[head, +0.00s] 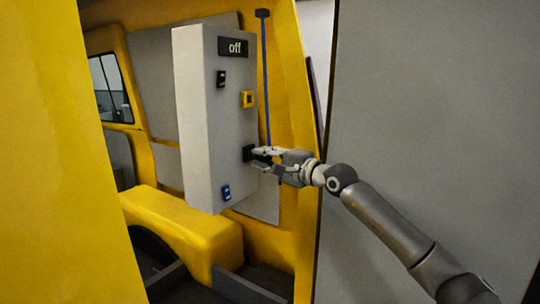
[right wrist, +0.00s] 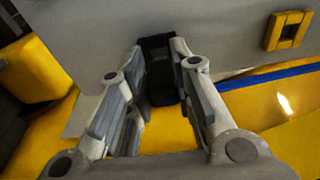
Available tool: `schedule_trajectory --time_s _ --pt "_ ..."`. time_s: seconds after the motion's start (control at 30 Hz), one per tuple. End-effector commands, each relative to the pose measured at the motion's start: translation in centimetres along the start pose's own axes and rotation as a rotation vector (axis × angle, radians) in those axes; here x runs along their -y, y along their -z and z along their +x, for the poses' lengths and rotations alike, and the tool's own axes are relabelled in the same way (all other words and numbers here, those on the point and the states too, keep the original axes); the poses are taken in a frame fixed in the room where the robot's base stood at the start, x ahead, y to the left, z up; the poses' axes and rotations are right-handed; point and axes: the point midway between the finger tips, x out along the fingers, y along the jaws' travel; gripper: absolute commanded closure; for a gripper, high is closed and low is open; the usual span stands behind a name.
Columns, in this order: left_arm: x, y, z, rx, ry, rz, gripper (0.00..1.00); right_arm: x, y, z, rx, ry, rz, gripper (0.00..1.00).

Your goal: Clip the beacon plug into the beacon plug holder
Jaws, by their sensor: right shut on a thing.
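My right gripper (head: 262,158) is at the front face of the tall grey box (head: 195,120), shut on a dark block that I take for the beacon plug. In the right wrist view the black block (right wrist: 158,60) sits between the fingertips of my right gripper (right wrist: 160,50), against the grey face. A blue cable (head: 265,80) runs down from a black mount at the top to the gripper. A black fitting (head: 248,153) on the box touches the fingertips; I cannot tell where plug and holder meet. My left gripper is not in view.
The box also carries an "off" display (head: 233,47), a black fitting (head: 221,78), a yellow square fitting (head: 248,99) and a blue fitting (head: 226,192). Yellow vehicle bodywork surrounds it. A large grey panel (head: 430,120) fills the right side behind my arm.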

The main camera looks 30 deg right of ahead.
Motion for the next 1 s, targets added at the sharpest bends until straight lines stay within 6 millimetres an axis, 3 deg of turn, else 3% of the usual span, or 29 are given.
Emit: schedule_trajectory --time_s 1.0 --pt "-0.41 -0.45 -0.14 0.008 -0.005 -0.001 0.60 -0.03 -0.15 0.61 0.000 0.000 -0.001 1.00"
